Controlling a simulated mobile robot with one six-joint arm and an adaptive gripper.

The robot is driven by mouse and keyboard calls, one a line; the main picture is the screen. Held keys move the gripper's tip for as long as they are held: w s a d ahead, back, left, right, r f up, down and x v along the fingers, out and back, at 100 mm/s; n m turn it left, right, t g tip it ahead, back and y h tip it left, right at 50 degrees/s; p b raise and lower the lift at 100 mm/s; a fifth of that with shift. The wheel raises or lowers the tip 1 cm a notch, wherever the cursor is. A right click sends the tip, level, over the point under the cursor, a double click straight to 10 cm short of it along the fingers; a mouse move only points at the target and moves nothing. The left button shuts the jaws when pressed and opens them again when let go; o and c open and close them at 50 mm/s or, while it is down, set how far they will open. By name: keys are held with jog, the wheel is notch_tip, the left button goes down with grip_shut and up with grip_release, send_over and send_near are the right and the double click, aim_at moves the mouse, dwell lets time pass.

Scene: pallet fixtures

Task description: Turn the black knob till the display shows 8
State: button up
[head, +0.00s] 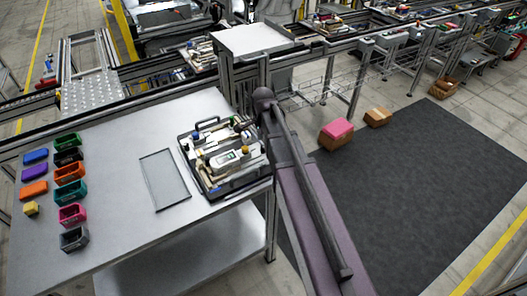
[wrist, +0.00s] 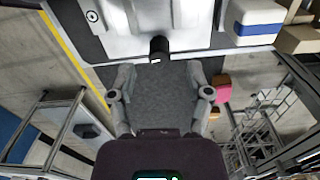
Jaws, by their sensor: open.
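The black knob (wrist: 159,46) sticks out from a light grey unit (wrist: 160,22) at the top of the wrist view. My gripper (wrist: 160,72) is open, with one finger on each side below the knob in the picture. I see no finger touching the knob, and its depth relative to the fingertips is unclear. In the head view, the pale device with the small greenish display (head: 223,158) sits in the fixture tray (head: 228,190). The digit is too small to read. My gripper is near the tray's upper right, partly hidden by my arm, and the knob cannot be made out there.
A flat grey plate (head: 165,180) lies left of the tray. Several coloured bins (head: 70,193) and blocks (head: 34,190) stand at the table's left. A blue-and-white block (wrist: 254,20) and a beige block (wrist: 299,39) are right of the knob. A conveyor frame runs behind the table.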

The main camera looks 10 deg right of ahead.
aim_at(263, 146)
jog(key=shift+f+b, duration=1.35)
jog(key=shift+f, duration=0.35)
grip_shut()
